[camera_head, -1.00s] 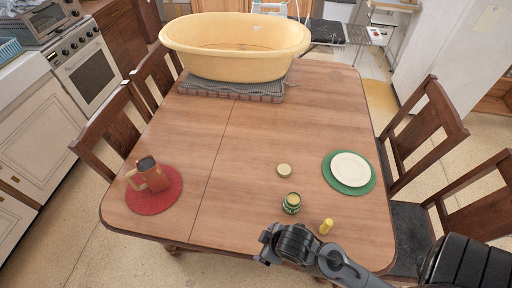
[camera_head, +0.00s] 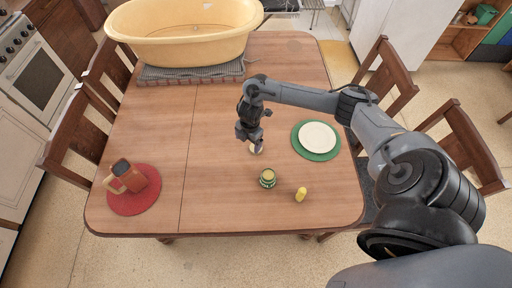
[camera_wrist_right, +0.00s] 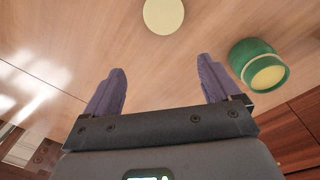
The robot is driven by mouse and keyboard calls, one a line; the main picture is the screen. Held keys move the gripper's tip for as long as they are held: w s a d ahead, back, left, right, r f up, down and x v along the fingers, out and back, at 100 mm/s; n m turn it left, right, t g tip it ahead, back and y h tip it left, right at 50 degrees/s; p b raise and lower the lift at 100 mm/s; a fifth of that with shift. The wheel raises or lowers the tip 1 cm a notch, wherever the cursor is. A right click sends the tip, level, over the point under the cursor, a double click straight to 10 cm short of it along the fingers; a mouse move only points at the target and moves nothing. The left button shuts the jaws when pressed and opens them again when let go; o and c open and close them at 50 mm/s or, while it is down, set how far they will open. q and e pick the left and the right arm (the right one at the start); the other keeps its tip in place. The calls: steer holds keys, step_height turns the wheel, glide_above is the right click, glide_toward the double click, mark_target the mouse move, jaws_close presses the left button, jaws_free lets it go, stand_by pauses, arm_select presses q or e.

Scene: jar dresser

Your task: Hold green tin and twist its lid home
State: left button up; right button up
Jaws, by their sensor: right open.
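The green tin (camera_head: 267,180) stands upright on the table near its front edge; its pale yellowish top shows and no lid sits on it. In the right wrist view the tin (camera_wrist_right: 250,52) is at the right, outside the fingers. In the right wrist view the lid (camera_wrist_right: 164,15) is at the top, beyond the fingertips. My right gripper (camera_wrist_right: 160,80) is open and empty above the table. My left gripper is not in view.
A white plate on a green mat (camera_head: 296,146) is at the right. A brown mug (camera_head: 127,176) sits on a red mat (camera_head: 149,203) at the left. A yellow tub (camera_head: 185,50) is at the back.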

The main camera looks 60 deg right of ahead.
steer(key=shift+m+g, duration=0.3)
steer(key=shift+g, duration=0.2)
steer(key=d, duration=0.1)
steer(key=s+d+r, duration=0.1)
steer(key=d, duration=0.1)
steer(key=d+r, duration=0.1)
steer(key=shift+s+d+r, duration=0.2)
steer(key=shift+s+d, duration=0.1)
steer(key=shift+f, duration=0.1)
step_height(320, 180, down, 5)
steer(key=shift+a+r+b, duration=0.1)
steer(key=shift+r+b, duration=0.1)
steer(key=shift+b, duration=0.5)
steer(key=shift+f, duration=0.45)
